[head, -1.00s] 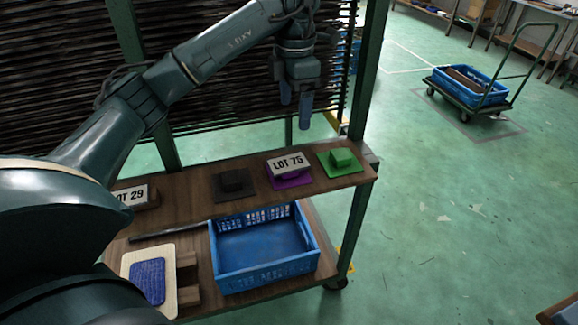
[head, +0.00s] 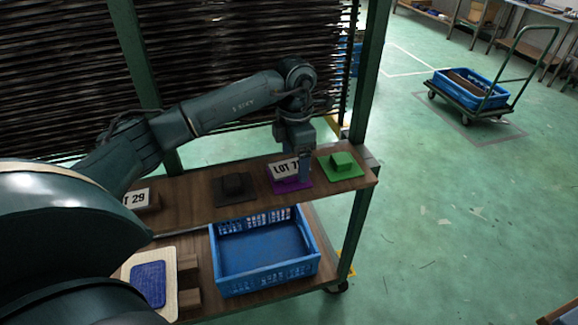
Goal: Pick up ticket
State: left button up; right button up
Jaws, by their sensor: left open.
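A white ticket marked "LOT 7", its last digit covered, (head: 284,170) leans on the upper wooden shelf, by a purple square (head: 291,187). My left gripper (head: 303,176) is open and has come down from above at the ticket's right end, where it hides part of the lettering. I cannot tell whether its fingers touch the ticket. Another white ticket ending in "29" (head: 137,198) stands at the left of the same shelf, partly hidden by my arm. My right gripper is not in view.
A black block on a dark square (head: 234,189) and a green block on a green square (head: 341,164) flank the ticket. A blue crate (head: 265,280) and a cream panel with a blue pad (head: 150,283) sit below. A green rack post (head: 368,75) rises at the right.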

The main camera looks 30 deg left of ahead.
pick_arm(q)
jog(key=shift+f, duration=0.25)
dwell(0.5)
jog(key=c, duration=1.1)
